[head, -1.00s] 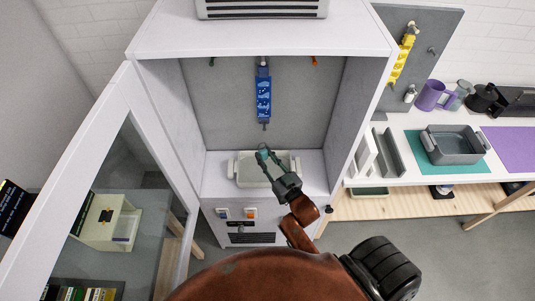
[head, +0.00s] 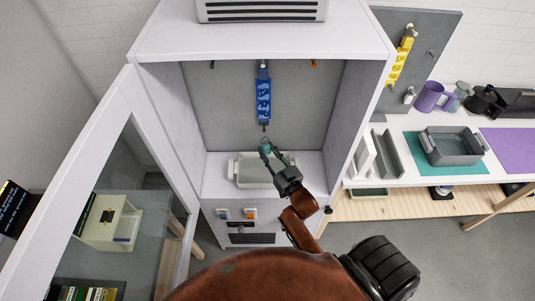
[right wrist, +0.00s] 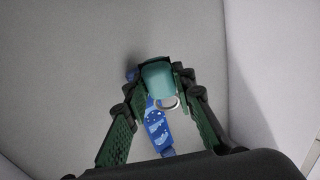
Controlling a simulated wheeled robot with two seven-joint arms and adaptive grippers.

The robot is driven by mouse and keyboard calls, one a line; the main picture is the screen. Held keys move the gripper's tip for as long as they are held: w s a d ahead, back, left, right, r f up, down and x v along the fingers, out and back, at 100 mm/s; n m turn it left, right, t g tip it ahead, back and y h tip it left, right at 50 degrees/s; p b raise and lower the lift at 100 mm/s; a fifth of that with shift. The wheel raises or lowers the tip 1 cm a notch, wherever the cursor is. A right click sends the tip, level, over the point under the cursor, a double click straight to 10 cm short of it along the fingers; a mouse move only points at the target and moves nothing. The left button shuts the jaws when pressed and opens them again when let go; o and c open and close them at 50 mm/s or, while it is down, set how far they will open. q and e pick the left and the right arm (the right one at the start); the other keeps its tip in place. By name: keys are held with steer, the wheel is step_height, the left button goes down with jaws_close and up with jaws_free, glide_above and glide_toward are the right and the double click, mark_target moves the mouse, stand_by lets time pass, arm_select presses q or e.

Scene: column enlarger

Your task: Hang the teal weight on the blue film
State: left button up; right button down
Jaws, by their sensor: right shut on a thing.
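The blue film (head: 263,98) hangs upright from a clip inside the open white cabinet, with a small dark clip or hook at its lower end. My right gripper (head: 267,151) is inside the cabinet just below the film. It is shut on the teal weight (right wrist: 157,76), which sits between the fingertips in the right wrist view with a pale metal ring at its lower edge. In that view the film (right wrist: 157,130) shows behind the weight and ring. Whether ring and film clip touch cannot be told. My left gripper is not in view.
A pale tray (head: 250,170) lies on the cabinet floor beneath my gripper. The cabinet's glass door (head: 120,190) stands open on the left. A yellow film (head: 401,62) hangs on a grey board at right. A grey tray (head: 452,147) and purple mug (head: 432,97) stand on the side bench.

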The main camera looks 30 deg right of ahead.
steer(key=shift+w+d, duration=0.4)
steer(key=shift+w, duration=0.25)
steer(key=shift+w+d, duration=0.35)
steer(key=shift+w, duration=0.25)
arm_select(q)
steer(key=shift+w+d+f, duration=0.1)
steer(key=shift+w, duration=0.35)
arm_select(e)
steer(key=shift+w+d+f, duration=0.2)
steer(key=shift+w+d, duration=0.15)
steer(key=shift+w, duration=0.25)
steer(key=shift+w+d+f, duration=0.15)
steer(key=shift+w+d, duration=0.25)
steer(key=shift+w, duration=0.25)
steer(key=shift+w+d+f, duration=0.2)
steer(key=shift+w+d, duration=0.15)
steer(key=shift+w, duration=0.25)
steer(key=c, duration=1.5)
jaws_free()
steer(key=shift+c, duration=0.2)
steer(key=shift+s, duration=0.2)
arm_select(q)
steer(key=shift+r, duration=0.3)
arm_select(e)
steer(key=shift+s, duration=0.35)
